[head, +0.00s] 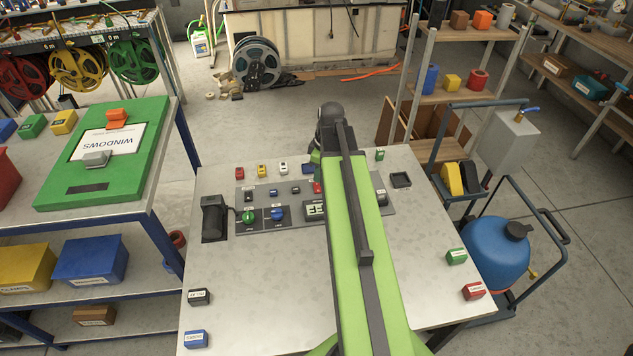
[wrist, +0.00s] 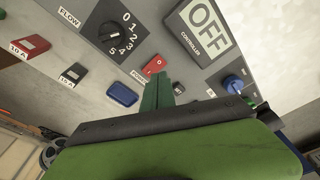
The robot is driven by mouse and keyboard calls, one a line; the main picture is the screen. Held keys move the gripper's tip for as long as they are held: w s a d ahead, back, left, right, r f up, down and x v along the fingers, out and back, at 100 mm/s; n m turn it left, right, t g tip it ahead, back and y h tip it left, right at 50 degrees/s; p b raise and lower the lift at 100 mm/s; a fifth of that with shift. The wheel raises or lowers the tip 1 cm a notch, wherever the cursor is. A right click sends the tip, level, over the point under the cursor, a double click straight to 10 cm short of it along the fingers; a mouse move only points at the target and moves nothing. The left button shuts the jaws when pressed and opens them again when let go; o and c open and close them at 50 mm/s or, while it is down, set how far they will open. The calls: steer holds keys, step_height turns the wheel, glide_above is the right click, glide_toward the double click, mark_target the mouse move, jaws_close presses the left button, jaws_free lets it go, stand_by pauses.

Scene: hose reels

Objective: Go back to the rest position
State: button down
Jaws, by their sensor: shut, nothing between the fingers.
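My gripper (wrist: 160,84) is shut and empty in the wrist view. Its dark green fingers point at the control panel (wrist: 90,52), with the tips just below the red power switch (wrist: 155,65); I cannot tell whether they touch. In the head view my green arm reaches over the worktable (head: 245,300) and hides the gripper and part of the panel (head: 380,211). The red switch (head: 317,188) shows just left of the arm. The wrist view also shows the flow dial (wrist: 122,36), the controller display (wrist: 205,24) reading OFF, and a blue knob (wrist: 232,84).
Small labelled blocks sit near the table's edges, including a green one (head: 457,257) and a red one (head: 473,291). A black holder (head: 214,218) stands at left. A blue tank (head: 495,252) on a cart is at right. A shelf with a green board (head: 75,185) is at left.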

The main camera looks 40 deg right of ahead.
step_height(320, 180, up, 2)
steer(key=shift+r+p, duration=0.15)
steer(key=shift+p, duration=0.7)
